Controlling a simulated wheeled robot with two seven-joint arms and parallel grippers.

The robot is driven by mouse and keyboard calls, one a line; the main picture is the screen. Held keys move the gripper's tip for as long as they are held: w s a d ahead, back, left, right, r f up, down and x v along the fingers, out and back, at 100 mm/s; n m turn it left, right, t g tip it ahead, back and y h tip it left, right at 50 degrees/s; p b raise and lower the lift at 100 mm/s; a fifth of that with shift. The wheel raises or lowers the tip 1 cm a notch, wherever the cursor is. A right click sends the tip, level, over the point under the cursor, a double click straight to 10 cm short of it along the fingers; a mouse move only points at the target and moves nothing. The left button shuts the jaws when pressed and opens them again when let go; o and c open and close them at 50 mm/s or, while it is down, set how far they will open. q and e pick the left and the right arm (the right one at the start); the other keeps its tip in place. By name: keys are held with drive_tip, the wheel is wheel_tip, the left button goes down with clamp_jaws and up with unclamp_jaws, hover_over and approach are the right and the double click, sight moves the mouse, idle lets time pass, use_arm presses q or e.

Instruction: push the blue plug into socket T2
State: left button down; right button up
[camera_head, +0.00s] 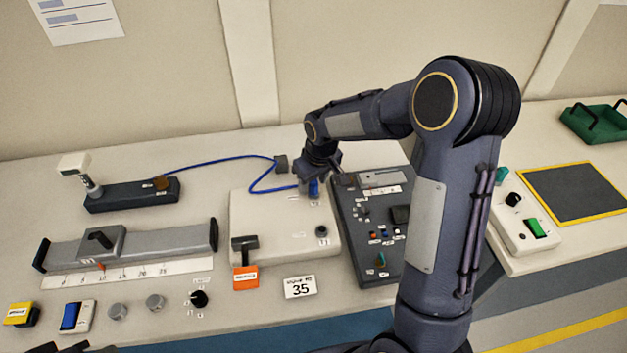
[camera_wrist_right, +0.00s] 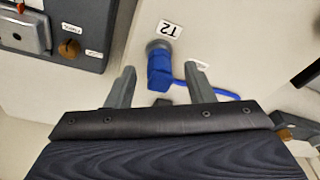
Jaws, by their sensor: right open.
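The blue plug (camera_wrist_right: 160,72) stands at the grey round socket T2 (camera_wrist_right: 157,45), next to the T2 label, in the right wrist view. Its end meets the socket ring; how deep it sits I cannot tell. In the head view the blue plug (camera_head: 314,188) shows under my right gripper (camera_head: 318,178), near the back of the white socket panel (camera_head: 270,220). In the wrist view my right gripper (camera_wrist_right: 160,68) is open, with one finger on each side of the plug and gaps beside it. Dark shapes at the head view's bottom left may be my left gripper (camera_head: 75,348); its jaws are unclear.
A blue cable (camera_head: 215,161) runs from a dark block (camera_head: 130,195) at the left to the plug. Socket T1 (camera_head: 321,231) sits nearer on the panel. A dark control box (camera_head: 375,280) stands close on the right. An orange-tagged lever (camera_head: 245,272) is at the panel's front left.

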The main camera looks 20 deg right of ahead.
drive_tip(key=v, duration=0.7)
drive_tip(key=s+r+m+t+y, duration=0.1)
drive_tip(key=s+r, duration=0.2)
drive_tip(key=s, duration=0.5)
drive_tip(key=s+r+m+t+y, duration=0.1)
drive_tip(key=s+r, duration=0.3)
drive_tip(key=s, duration=0.3)
drive_tip(key=s+a+f+m+t+y, duration=0.1)
drive_tip(key=s+a, duration=0.3)
drive_tip(key=s, duration=0.7)
drive_tip(key=shift+s+a+f+m, duration=0.2)
drive_tip(key=shift+s+f+m, duration=0.05)
drive_tip(key=shift+f+m, duration=0.3)
drive_tip(key=shift+o, duration=0.4)
